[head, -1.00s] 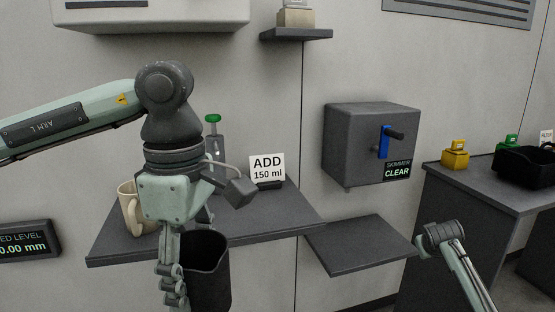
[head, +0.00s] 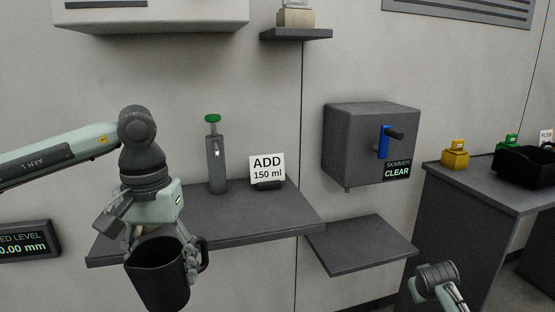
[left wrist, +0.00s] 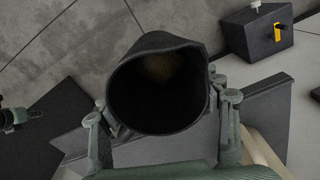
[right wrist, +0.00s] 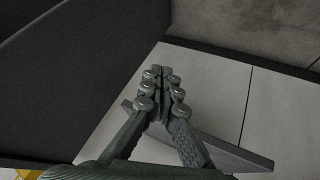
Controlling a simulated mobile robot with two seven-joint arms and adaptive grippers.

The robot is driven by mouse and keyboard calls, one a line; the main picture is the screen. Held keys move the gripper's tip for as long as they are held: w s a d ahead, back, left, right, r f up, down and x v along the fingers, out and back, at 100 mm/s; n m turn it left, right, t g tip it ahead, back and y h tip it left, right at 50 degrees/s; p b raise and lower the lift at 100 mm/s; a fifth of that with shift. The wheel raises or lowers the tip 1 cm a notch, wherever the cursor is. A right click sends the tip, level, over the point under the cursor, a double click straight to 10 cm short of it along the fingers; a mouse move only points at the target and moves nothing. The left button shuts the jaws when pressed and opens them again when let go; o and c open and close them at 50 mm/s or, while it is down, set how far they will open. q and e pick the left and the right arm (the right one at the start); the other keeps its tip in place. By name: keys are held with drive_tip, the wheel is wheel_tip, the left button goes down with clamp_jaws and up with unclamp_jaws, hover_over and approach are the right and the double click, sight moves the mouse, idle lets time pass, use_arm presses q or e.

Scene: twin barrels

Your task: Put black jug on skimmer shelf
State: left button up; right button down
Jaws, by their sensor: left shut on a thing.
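The black jug (head: 160,285) is in my left gripper (head: 165,248), low at the left of the head view, in front of the left shelf. Its handle is on the right. In the left wrist view the open mouth of the jug (left wrist: 158,100) faces the camera, with fingers on both sides; its inside is dark. The skimmer shelf (head: 360,245) is the bare dark slab below the skimmer box (head: 350,142), to the right of the jug and apart from it. My right gripper (right wrist: 160,80) is shut and empty; the head view shows only part of that arm, at the lower right.
The left shelf (head: 255,226) holds a grey bottle with a green top (head: 216,165) and an "ADD 150 ml" sign (head: 267,170). A counter (head: 460,190) at the right holds a yellow block (head: 455,154) and a black bin (head: 525,166). The skimmer display reads CLEAR.

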sight(174, 309)
use_arm(q)
drive_tip(key=shift+f, duration=0.95)
wheel_tip(174, 309, down, 8)
drive_tip(key=shift+r, duration=0.1)
use_arm(e)
drive_tip(key=s+a+f+g, duration=0.1)
drive_tip(key=s+a+f, duration=0.2)
drive_tip(key=s, duration=0.8)
drive_tip(key=s+a+f+g+y, duration=0.1)
drive_tip(key=s+a+f, duration=0.3)
drive_tip(key=s, duration=0.7)
drive_tip(key=s+a+f+g+y, duration=0.1)
drive_tip(key=s+a+f, duration=0.3)
drive_tip(key=s+f, duration=0.3)
drive_tip(key=s, duration=0.5)
drive_tip(key=shift+a+f+n+g, duration=0.2)
drive_tip(key=shift+f+n+g, duration=0.1)
drive_tip(key=shift+n, duration=0.1)
drive_tip(key=shift+s, duration=0.1)
use_arm(q)
drive_tip(key=shift+w, duration=0.15)
use_arm(e)
drive_tip(key=shift+s, duration=0.15)
